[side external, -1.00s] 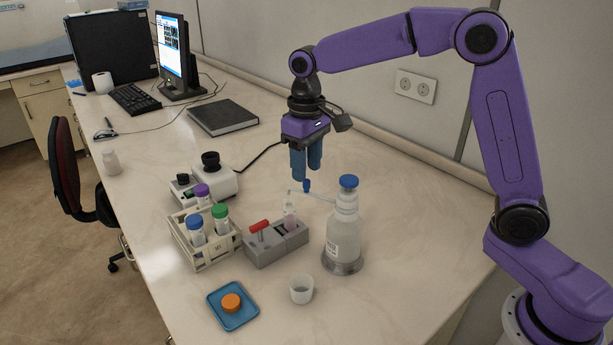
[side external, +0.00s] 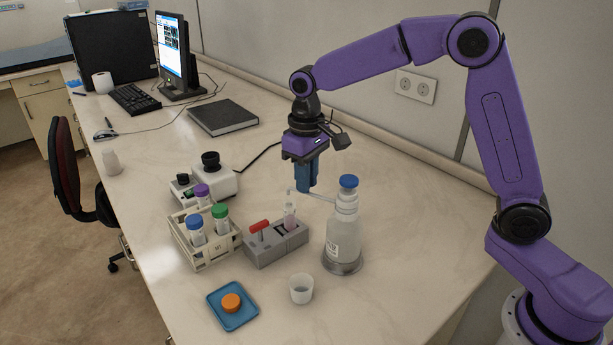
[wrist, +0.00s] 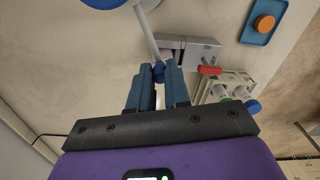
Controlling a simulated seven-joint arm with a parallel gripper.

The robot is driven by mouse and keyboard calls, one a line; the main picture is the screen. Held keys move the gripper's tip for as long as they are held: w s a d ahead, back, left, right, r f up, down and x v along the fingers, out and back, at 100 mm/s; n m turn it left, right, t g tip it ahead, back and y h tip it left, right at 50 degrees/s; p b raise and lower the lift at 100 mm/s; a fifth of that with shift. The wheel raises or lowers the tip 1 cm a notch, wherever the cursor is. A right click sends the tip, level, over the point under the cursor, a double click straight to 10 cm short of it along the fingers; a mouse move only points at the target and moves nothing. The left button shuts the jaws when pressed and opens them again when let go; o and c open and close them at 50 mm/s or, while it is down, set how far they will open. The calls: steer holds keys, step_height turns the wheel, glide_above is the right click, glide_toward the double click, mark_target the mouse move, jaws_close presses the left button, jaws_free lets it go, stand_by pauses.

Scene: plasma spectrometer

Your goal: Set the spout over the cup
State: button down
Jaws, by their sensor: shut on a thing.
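The dispenser bottle (side external: 343,235) stands on a round grey base, with a blue cap (side external: 348,181). Its thin pale spout (side external: 322,197) reaches left from the neck, its tip above the clear tube (side external: 290,216) with pinkish contents in the grey block, not over the cup. The spout also shows in the wrist view (wrist: 147,32). My gripper (side external: 304,188) points down, its blue fingers shut on the small blue knob (wrist: 158,71) on the spout. The fingers hide most of the knob. The white cup (side external: 301,289) stands upright on the bench, in front of the bottle and to its left.
The grey block (side external: 277,248) with a red handle (side external: 259,226) lies left of the bottle. A rack of capped tubes (side external: 203,249) and a small white device (side external: 213,182) stand further left. A blue tray (side external: 233,308) holds an orange cap. The bench right of the bottle is clear.

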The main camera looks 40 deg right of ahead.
steer(key=shift+s+a, duration=0.1)
steer(key=shift+a, duration=0.05)
steer(key=s+a+n, duration=0.5)
steer(key=s+n, duration=0.4)
steer(key=n, duration=0.6)
steer(key=shift+s, duration=0.3)
steer(key=shift+r, duration=0.1)
stand_by(0.4)
steer(key=c, duration=1.1)
jaws_free()
steer(key=shift+s, duration=0.1)
step_height(320, 180, up, 17)
steer(key=shift+r, duration=0.2)
